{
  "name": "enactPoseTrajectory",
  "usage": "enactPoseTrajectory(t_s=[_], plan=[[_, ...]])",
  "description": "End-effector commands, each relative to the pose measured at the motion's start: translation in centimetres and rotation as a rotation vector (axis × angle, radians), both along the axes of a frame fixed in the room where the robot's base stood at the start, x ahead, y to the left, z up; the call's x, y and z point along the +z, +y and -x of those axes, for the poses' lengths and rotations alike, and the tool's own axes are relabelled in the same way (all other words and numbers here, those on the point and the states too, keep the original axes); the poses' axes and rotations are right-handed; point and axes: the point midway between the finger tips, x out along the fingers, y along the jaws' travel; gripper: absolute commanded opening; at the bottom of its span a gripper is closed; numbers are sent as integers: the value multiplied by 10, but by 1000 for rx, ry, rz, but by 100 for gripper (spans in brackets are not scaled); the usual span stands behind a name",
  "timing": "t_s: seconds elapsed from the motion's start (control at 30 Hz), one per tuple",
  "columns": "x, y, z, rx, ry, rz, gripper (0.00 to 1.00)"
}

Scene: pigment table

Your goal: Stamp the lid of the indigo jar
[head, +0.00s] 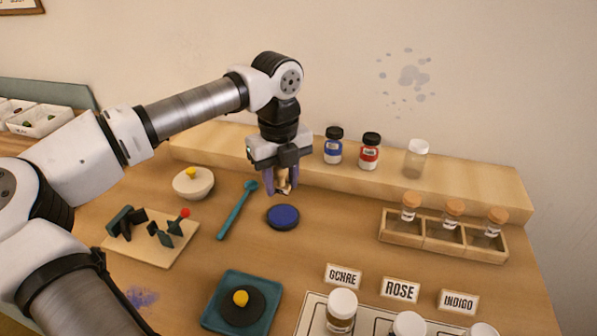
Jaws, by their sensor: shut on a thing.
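My gripper (282,188) points down and is shut on a small tan piece (283,180) that looks like a stamp; the fingers hide most of it. It hangs just above and behind a round dark blue pad (283,217), and I cannot tell whether they touch. A card reading INDIGO (458,302) stands at the front right. The jar nearest in front of it, with a white lid (482,330), is mostly cut off by the bottom edge.
White-lidded jars stand by the OCHRE (342,276) and ROSE (400,289) cards. A rack (402,238) holds corked vials. A teal spoon (237,210), a board (150,250) with dark pieces, and a teal tray (212,313) lie left. A raised shelf (465,184) bears bottles.

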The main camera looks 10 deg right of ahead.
Motion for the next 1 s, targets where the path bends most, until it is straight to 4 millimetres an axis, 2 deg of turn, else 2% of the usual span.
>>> enactPoseTrajectory(t_s=[0.6,1.0], plan=[[-54,-1,1,-2,1,0,22],[-58,-1,0,-1,0,0,22]])
